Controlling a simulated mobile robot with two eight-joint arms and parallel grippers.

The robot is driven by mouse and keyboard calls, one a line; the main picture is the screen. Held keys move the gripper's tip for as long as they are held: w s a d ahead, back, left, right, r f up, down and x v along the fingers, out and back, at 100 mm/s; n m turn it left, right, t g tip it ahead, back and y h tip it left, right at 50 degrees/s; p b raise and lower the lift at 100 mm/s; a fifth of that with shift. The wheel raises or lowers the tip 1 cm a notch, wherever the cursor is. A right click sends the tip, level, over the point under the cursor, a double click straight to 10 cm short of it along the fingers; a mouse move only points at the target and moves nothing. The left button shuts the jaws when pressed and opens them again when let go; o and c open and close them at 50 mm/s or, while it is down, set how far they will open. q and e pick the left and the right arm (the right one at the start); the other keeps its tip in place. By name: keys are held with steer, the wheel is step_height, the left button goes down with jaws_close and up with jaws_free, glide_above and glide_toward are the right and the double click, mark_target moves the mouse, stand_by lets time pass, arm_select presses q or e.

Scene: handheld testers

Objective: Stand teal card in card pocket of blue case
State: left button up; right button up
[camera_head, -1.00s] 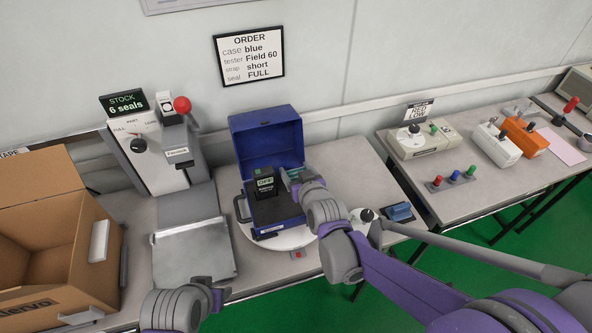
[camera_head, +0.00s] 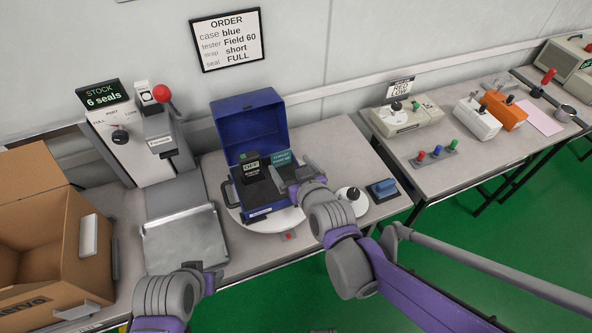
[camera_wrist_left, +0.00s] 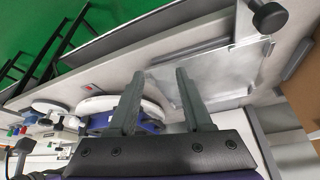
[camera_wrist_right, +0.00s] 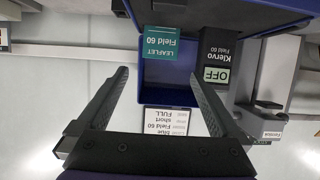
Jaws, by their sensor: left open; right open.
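The blue case (camera_head: 244,126) stands open with its lid raised. A dark tester (camera_head: 252,172) reading OFF stands in its left part. The teal leaflet card (camera_head: 282,157) stands upright in the case, right of the tester, and shows upside down in the right wrist view (camera_wrist_right: 161,46). Its lower edge and the pocket are hidden. My right gripper (camera_head: 288,186) is open, in front of the card and apart from it; its fingers show empty in the right wrist view (camera_wrist_right: 158,76). My left gripper (camera_head: 212,272) is open and empty near the table's front; it also shows in the left wrist view (camera_wrist_left: 160,72).
The case stands on a white round plate (camera_head: 236,219). A metal plate of the seal press (camera_head: 182,242) is left of it, and a cardboard box (camera_head: 85,245) is further left. A blue block (camera_head: 383,188) and a white disc with a black knob (camera_head: 351,200) are at right.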

steer(key=shift+v, duration=1.8)
steer(key=s+d+f+m+g+h, duration=0.1)
steer(key=s+d+f+g+h, duration=0.1)
steer(key=s+d+f+g, duration=0.2)
steer(key=s+d+f+m+g+h, duration=0.2)
steer(key=s+d, duration=0.8)
steer(key=s, duration=0.6)
steer(key=shift+f+m+g, duration=0.3)
steer(key=shift+f+g, duration=0.55)
steer(key=shift+g, duration=0.15)
steer(key=shift+s+d, duration=0.1)
steer(key=shift+d, duration=0.05)
